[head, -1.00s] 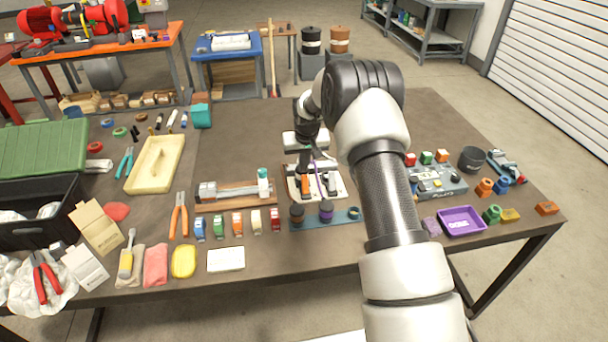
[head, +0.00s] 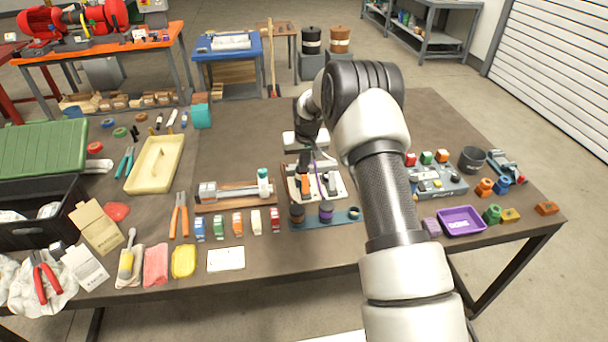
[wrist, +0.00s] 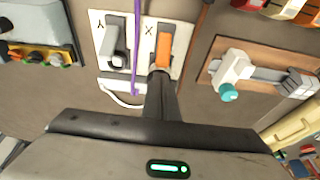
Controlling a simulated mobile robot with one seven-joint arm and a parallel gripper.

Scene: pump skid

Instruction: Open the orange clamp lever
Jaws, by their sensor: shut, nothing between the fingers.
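The orange clamp lever (wrist: 164,47) lies on a white plate marked X (wrist: 149,32) in the wrist view. It also shows in the head view (head: 305,184), just in front of my gripper. My gripper (wrist: 160,75) is shut and empty, with its fingertips at the near end of the orange lever. I cannot tell whether they touch it. A grey lever (wrist: 115,48) sits on the neighbouring plate marked Y. In the head view my gripper (head: 304,167) is partly hidden by its own dark body.
A purple cord (wrist: 136,45) runs between the two levers. A wooden board with a metal fitting and teal-tipped knob (head: 236,191) lies to the left in the head view. A strip with round knobs (head: 342,217) is in front, and a grey control box (head: 440,182) is to the right.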

